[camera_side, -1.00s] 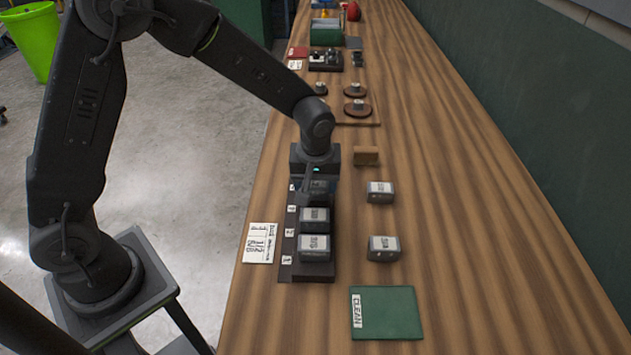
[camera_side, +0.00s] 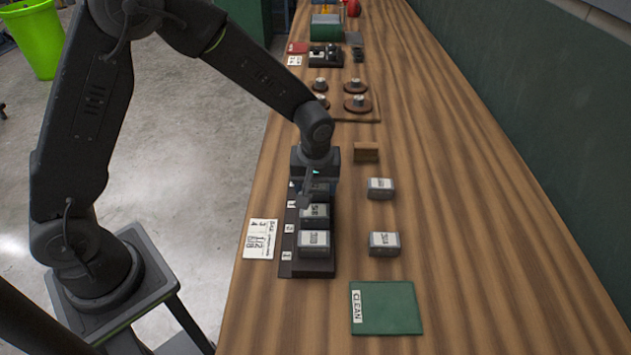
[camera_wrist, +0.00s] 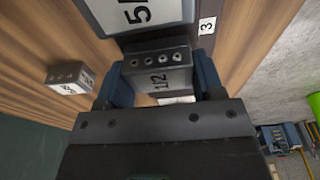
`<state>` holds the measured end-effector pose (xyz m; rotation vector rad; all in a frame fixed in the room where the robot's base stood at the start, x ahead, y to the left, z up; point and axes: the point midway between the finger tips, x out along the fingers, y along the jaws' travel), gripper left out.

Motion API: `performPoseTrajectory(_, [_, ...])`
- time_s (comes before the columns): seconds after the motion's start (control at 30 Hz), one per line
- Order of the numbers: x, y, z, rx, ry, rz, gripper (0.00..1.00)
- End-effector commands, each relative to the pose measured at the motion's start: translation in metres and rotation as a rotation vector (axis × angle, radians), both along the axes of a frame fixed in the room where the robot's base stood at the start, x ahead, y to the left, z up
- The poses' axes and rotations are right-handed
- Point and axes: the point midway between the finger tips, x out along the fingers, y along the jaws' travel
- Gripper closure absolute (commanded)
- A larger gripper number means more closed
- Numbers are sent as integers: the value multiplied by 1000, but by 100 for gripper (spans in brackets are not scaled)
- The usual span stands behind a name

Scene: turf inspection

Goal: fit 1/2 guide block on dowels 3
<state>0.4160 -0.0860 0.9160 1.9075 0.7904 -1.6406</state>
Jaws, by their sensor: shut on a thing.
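My gripper (camera_wrist: 162,82) is shut on the grey 1/2 guide block (camera_wrist: 160,75), with a dark finger on either side of it. A row of round holes shows on the block's face. In the side view my gripper (camera_side: 318,190) is over the far part of the dark dowel rack (camera_side: 288,270). Two other guide blocks (camera_side: 314,238) (camera_side: 315,212) sit on the rack's near positions.
Two loose grey blocks (camera_side: 380,188) (camera_side: 384,244) stand right of the rack. A green CLEAN mat (camera_side: 390,308) lies nearest. A small wooden block (camera_side: 366,152) and round dark discs (camera_side: 357,104) are beyond. A written card (camera_side: 260,240) lies left. The bench's right side is clear.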

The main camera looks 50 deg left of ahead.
Motion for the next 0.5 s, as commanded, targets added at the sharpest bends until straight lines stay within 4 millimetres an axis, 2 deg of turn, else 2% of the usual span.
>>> performPoseTrajectory(0.17, [0,0,-5,0,0,0,66])
performPoseTrajectory(0.2, [0,0,-5,-1,-1,0,36])
performPoseTrajectory(0.5, [0,0,-4,-1,-1,0,9])
